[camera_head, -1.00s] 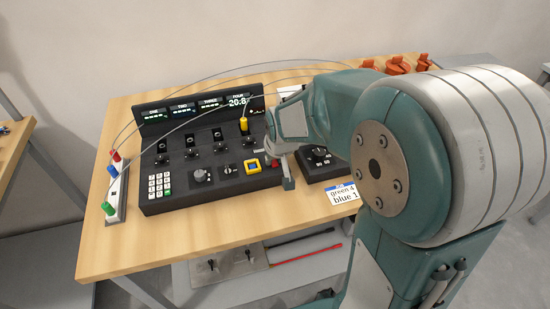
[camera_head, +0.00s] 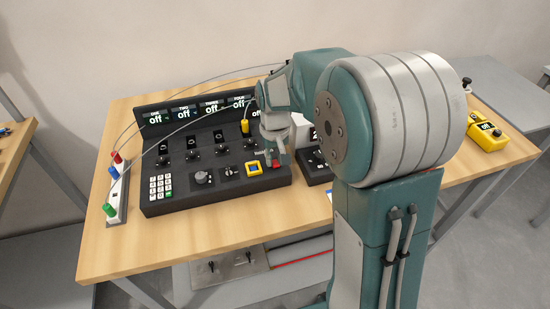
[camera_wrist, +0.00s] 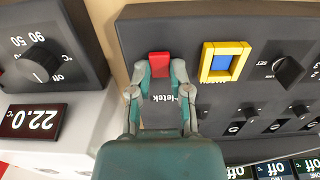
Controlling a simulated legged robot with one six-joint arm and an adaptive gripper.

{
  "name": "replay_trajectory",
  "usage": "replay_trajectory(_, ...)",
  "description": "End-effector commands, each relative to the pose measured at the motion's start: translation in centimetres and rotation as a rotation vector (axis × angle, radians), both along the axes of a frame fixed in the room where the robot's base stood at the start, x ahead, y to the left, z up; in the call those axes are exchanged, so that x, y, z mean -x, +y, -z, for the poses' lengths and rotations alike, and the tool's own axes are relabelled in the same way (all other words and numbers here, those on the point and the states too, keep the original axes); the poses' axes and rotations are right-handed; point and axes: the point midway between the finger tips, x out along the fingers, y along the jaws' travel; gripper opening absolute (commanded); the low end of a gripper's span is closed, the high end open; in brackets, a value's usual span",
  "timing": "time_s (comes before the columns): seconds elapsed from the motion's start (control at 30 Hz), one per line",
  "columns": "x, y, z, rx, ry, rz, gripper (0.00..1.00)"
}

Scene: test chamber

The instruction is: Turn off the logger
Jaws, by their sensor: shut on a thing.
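The logger (camera_head: 215,193) is a black sloped console on the wooden table, with a keypad, knobs and a raised display bar. Its display windows (camera_head: 183,112) read "off", and "off" also shows upside down in the wrist view (camera_wrist: 271,170). A red switch (camera_wrist: 159,62) sits near the console's edge, beside a yellow-framed blue button (camera_wrist: 224,63). My gripper (camera_wrist: 160,74) has its two fingers on either side of the red switch, closed against it. In the head view my gripper (camera_head: 273,160) is at the console's right end and partly covers the switch.
A black box with a dial (camera_wrist: 42,62) stands close by the console, with a display reading 22.0 (camera_wrist: 32,120). A terminal strip (camera_head: 118,208) stands on the left, with thin cables arching over the console. A yellow button box (camera_head: 488,137) is at the far right.

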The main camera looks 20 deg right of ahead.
Motion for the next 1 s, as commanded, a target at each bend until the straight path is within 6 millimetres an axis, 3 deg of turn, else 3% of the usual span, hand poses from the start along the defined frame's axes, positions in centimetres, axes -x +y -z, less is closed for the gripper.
replay_trajectory(0.17, 0.0, 0.0, 0.1, -0.001, -0.001, 0.000, 0.00)
replay_trajectory(0.2, 0.0, 0.0, 0.1, -0.001, -0.001, 0.000, 0.43)
replay_trajectory(0.23, 0.0, 0.0, 0.1, -0.001, -0.001, 0.000, 0.57)
replay_trajectory(0.27, 0.0, 0.0, 0.1, -0.001, -0.001, 0.000, 0.60)
replay_trajectory(0.67, 0.0, 0.0, -0.3, 0.000, -0.003, 0.000, 0.60)
replay_trajectory(0.77, -0.1, 0.0, -1.4, 0.000, -0.006, 0.000, 0.60)
replay_trajectory(1.0, -0.2, 0.1, -6.2, 0.000, -0.007, 0.000, 0.60)
